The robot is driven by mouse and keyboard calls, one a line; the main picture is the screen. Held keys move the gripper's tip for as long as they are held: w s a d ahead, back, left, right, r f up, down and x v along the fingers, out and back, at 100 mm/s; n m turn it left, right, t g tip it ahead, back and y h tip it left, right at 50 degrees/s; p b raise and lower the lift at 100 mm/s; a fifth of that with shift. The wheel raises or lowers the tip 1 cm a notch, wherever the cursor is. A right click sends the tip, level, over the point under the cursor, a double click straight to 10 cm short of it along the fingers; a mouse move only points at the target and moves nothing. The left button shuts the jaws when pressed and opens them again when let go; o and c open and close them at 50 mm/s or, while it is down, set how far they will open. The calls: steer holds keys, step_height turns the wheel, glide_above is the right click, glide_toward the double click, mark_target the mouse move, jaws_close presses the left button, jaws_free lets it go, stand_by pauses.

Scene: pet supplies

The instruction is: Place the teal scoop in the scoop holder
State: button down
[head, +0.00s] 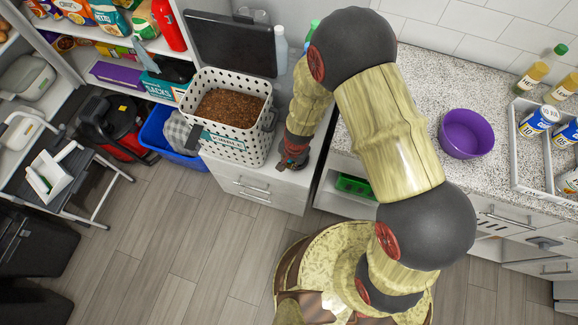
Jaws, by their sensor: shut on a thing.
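My gripper (291,161) is at the end of my arm, low beside the right side of the white perforated kibble bin (241,147), over the white cabinet top. It is shut, with only a small dark and bluish bit showing at its fingertips. I take this to be part of the teal scoop, but its shape is mostly hidden by the gripper. The bin is open and full of brown kibble (229,107), with a teal label on its front. I cannot make out the scoop holder for certain.
A purple bowl (467,133) and a white tray (513,160) with cans and bottles stand on the right counter. A dark raised lid (231,42) is behind the bin. A blue tub (160,130), a red-black machine and a step stool (70,165) are at left. The middle floor is clear.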

steer(key=shift+f, duration=0.2)
steer(key=shift+f, duration=0.1)
steer(key=c, duration=1.8)
jaws_free()
